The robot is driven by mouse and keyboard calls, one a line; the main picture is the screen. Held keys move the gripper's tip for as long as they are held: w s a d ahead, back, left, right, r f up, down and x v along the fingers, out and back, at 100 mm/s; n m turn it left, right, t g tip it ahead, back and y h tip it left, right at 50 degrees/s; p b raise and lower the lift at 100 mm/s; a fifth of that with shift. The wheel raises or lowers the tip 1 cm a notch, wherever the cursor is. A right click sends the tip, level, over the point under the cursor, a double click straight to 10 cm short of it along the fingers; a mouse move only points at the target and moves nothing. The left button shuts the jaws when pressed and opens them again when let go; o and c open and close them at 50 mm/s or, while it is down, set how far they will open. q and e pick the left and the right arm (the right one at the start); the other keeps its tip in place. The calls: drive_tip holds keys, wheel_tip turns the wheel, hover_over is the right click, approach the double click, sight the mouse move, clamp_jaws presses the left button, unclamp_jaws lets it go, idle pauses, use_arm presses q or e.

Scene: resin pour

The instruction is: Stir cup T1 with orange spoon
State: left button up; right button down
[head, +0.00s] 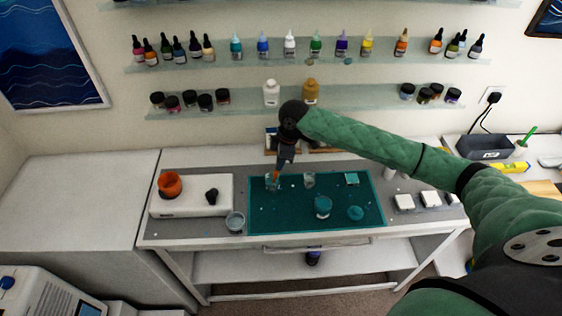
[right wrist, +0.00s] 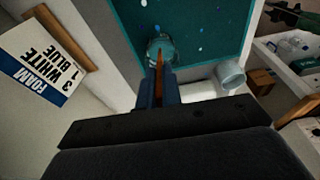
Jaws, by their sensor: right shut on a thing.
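My right gripper (head: 279,170) reaches down over the left part of the teal mat (head: 290,222) and is shut on the orange spoon (head: 276,176). A small clear cup (head: 271,185) stands under the spoon on the mat. In the right wrist view, the spoon (right wrist: 160,62) points from between the fingers (right wrist: 158,88) into the mouth of this cup (right wrist: 161,43). The fingers hide part of the spoon, and how deep its tip sits cannot be told. No T1 mark is readable on the cup. My left gripper is not in view.
A grey cup (head: 235,222) stands by the mat's left edge. A lettered card (right wrist: 40,60) stands behind.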

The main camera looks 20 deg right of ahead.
drive_tip(key=shift+s+r, duration=0.1)
drive_tip(key=v, duration=0.7)
idle(0.6)
drive_tip(key=shift+r, duration=0.2)
drive_tip(key=shift+a+v, duration=0.25)
drive_tip(key=shift+v, duration=0.9)
drive_tip(key=shift+a+v, duration=0.25)
drive_tip(key=shift+v, duration=0.95)
drive_tip(key=shift+r, duration=0.1)
